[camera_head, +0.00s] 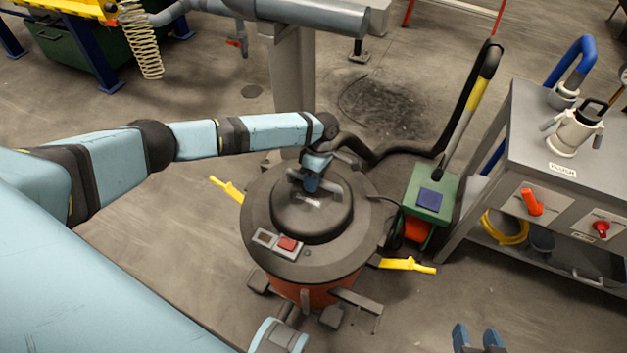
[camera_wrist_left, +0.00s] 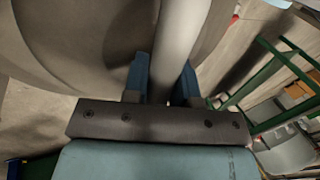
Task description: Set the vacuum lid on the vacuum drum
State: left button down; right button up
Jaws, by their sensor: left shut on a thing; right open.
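The vacuum lid (camera_head: 330,215) is a dark grey domed disc with a red switch on its front rim. It is over the orange-red vacuum drum (camera_head: 318,292), roughly lined up with it; I cannot tell whether it touches the drum's rim. My left gripper (camera_head: 311,186) is shut on the lid's top handle. In the left wrist view, my blue fingers (camera_wrist_left: 165,82) close around the pale handle bar (camera_wrist_left: 182,40), with the grey lid (camera_wrist_left: 75,45) behind. Most of the drum is hidden under the lid. My right gripper (camera_head: 477,342) is open and empty at the bottom edge.
Yellow latches (camera_head: 408,265) stick out from both sides of the drum. A green box with a hose (camera_head: 430,200) stands close on the right. A grey workbench (camera_head: 530,130) is further right. The floor at the left is clear.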

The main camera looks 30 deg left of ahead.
pick_arm(q)
jog(key=shift+r+p, duration=0.15)
jog(key=shift+p, duration=0.4)
jog(key=shift+f, duration=0.25)
jog(key=shift+f+b, duration=0.45)
jog(key=shift+f, duration=0.75)
